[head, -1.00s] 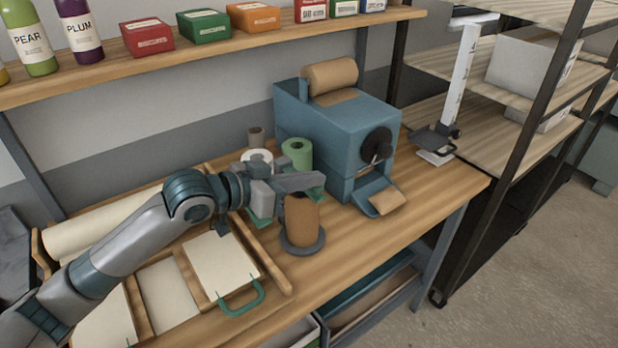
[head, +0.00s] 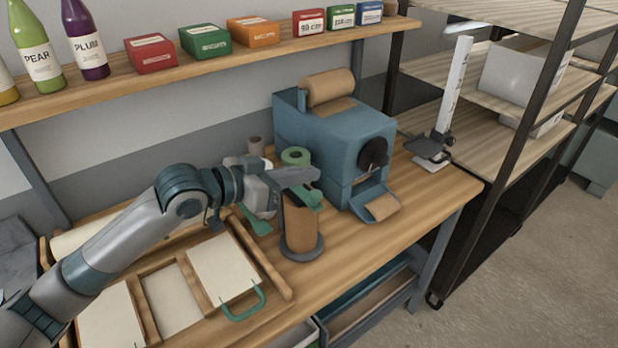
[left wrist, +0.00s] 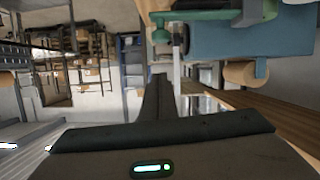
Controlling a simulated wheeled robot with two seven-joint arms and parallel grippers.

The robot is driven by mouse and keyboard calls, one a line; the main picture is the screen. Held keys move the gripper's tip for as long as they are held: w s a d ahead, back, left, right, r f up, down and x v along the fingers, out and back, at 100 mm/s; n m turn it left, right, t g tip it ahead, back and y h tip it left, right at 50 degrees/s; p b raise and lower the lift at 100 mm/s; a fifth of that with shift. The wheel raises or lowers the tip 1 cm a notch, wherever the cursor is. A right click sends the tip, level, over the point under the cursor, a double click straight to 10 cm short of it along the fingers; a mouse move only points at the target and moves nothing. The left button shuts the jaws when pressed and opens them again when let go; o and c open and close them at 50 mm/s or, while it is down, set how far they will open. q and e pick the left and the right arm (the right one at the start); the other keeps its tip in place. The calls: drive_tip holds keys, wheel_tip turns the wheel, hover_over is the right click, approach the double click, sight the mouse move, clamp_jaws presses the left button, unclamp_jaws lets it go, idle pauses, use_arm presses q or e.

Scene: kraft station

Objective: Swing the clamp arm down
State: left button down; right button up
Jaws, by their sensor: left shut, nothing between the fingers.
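A brown cylinder (head: 300,228) stands upright on a round grey base at the middle of the bench. Green parts show beside its top (head: 310,196), partly behind my left gripper; I cannot tell for sure that they are the clamp arm. My left gripper (head: 312,176) is shut and empty, just above the cylinder's top in the head view; contact cannot be told. In the left wrist view its narrow dark fingers (left wrist: 158,98) are together, below a green bar (left wrist: 195,16) with a rounded green end (left wrist: 160,36). My right gripper is not in view.
A blue dispenser (head: 335,125) with a dark knob stands behind to the right. A green roll (head: 296,157) stands behind the gripper. A wooden divided tray (head: 178,255) with paper sheets lies at front left.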

use_arm(q)
drive_tip(key=b+v, duration=0.3)
drive_tip(key=v, duration=0.5)
drive_tip(key=shift+s+a, duration=0.15)
drive_tip(key=shift+s, duration=0.1)
drive_tip(key=shift+f, duration=0.1)
